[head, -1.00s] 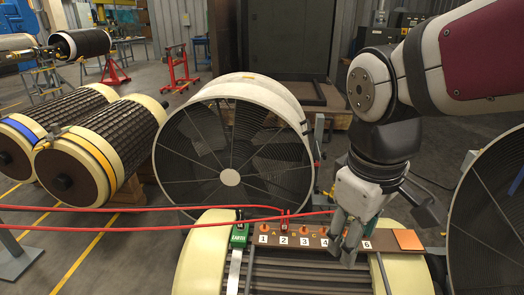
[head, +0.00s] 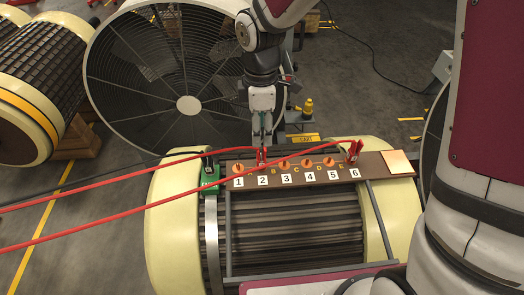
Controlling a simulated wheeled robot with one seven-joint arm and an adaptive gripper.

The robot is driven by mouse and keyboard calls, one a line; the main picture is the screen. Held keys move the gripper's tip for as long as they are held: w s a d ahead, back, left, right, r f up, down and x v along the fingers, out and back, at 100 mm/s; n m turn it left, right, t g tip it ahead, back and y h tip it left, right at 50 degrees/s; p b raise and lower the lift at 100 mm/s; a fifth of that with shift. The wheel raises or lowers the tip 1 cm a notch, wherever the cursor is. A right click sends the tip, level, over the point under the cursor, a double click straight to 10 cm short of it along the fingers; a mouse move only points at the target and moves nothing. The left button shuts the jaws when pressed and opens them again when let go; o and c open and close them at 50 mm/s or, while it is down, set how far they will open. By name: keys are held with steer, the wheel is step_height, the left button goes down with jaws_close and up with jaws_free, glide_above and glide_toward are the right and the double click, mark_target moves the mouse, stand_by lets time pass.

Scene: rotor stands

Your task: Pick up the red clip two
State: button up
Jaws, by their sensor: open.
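A red clip (head: 262,158) stands on the brown board (head: 325,168) just behind the number 2 label, with a red cable running left from it. Another red clip (head: 354,151) stands behind the number 6 label, also with a red cable. I cannot read any number on the clips themselves. My gripper (head: 262,142) points down directly above the clip at label 2, its fingers open. The fingertips are very close to the top of the clip or around it; I cannot tell whether they touch.
Orange studs (head: 307,162) line the board between the two clips. A green clamp (head: 210,180) stands at the board's left end. The board lies across a rotor with cream ends (head: 172,225). A large round fan (head: 165,85) stands close behind, left of my gripper.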

mark_target(261, 158)
step_height(261, 158, down, 6)
steer(key=shift+f+b, duration=0.1)
steer(key=shift+b, duration=0.5)
steer(key=shift+s+f+b, duration=0.2)
steer(key=shift+f+b, duration=0.65)
steer(key=shift+f, duration=1.8)
steer(key=shift+c, duration=0.2)
steer(key=shift+r, duration=0.1)
jaws_close()
